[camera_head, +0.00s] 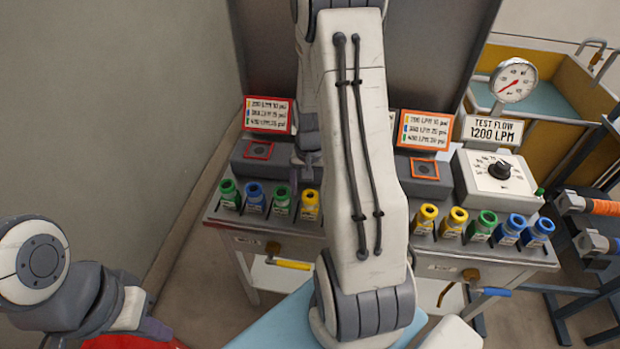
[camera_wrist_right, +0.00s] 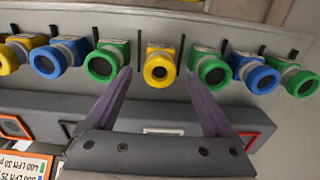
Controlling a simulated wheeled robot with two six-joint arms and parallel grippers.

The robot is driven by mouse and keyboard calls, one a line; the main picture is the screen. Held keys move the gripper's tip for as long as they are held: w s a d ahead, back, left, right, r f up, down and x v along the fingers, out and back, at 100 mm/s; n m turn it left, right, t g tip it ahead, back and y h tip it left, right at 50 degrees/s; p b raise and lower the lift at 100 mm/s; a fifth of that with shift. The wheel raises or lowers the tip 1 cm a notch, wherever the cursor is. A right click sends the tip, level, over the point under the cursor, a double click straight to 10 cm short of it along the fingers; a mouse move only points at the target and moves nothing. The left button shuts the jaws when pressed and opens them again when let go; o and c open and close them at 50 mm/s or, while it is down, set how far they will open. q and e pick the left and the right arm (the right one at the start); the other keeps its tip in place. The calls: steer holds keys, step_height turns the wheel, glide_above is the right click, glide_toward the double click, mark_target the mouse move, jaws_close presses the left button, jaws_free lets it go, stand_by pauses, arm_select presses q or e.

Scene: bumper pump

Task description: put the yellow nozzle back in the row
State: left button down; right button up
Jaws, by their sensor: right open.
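A yellow nozzle (camera_wrist_right: 160,68) stands in the row along the bench edge, between two green nozzles (camera_wrist_right: 106,63) (camera_wrist_right: 210,68). It looks like the yellow nozzle (camera_head: 309,205) at the right end of the visible left stretch in the head view. My right gripper (camera_wrist_right: 158,76) is open and empty, with its purple fingers apart on either side of that nozzle's near side; contact cannot be told. In the head view its fingers (camera_head: 301,168) show just behind the row, partly hidden by my arm. My left arm is at lower left; its gripper end (camera_head: 155,328) is unclear.
More nozzles stand right of my arm, including two yellow ones (camera_head: 425,217) (camera_head: 455,221). My right arm hides the row's middle. Behind stand label signs (camera_head: 268,114) (camera_head: 425,130), a dial box (camera_head: 497,177) and a gauge (camera_head: 513,80). Something red (camera_head: 125,343) lies under my left arm.

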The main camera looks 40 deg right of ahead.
steer(key=shift+r, duration=2.25)
steer(key=s+a+r+n, duration=0.1)
steer(key=a+r+n, duration=0.3)
steer(key=a, duration=0.6)
steer(key=s+a+r+n, duration=0.1)
steer(key=a+r+n, duration=0.25)
steer(key=a, duration=0.55)
steer(key=s+a+r+n+y, duration=0.1)
steer(key=s+a+r+n, duration=0.2)
steer(key=s+a+n, duration=0.6)
steer(key=s+a, duration=0.3)
steer(key=s, duration=0.2)
steer(key=shift+s+r+n, duration=0.15)
steer(key=shift+r+n, duration=0.15)
steer(key=shift+n, duration=0.05)
